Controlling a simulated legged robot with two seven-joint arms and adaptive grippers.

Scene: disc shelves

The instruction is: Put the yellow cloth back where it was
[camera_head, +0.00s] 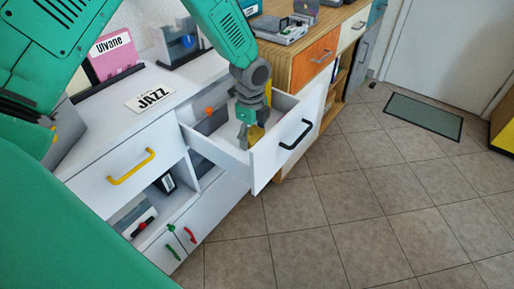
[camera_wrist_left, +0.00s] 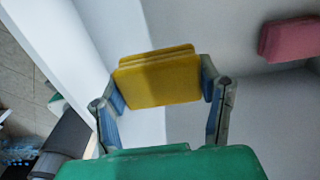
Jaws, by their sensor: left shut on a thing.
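The yellow cloth (camera_wrist_left: 158,80) is a folded rectangular block, held between the two fingers of my left gripper (camera_wrist_left: 160,88) in the left wrist view. In the head view my left gripper (camera_head: 249,134) points down into an open white drawer (camera_head: 265,163), and a bit of yellow cloth (camera_head: 257,132) shows beside the fingers. The gripper is shut on the cloth, inside or just above the drawer. I cannot tell whether the cloth touches the drawer floor. My right gripper is not in view.
A pink item (camera_wrist_left: 290,38) lies in the drawer in the left wrist view. The drawer has a black handle (camera_head: 295,134). The white cabinet top holds a JAZZ card (camera_head: 150,97) and a pink Ulvane sleeve (camera_head: 114,54). A wooden cabinet (camera_head: 300,65) adjoins.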

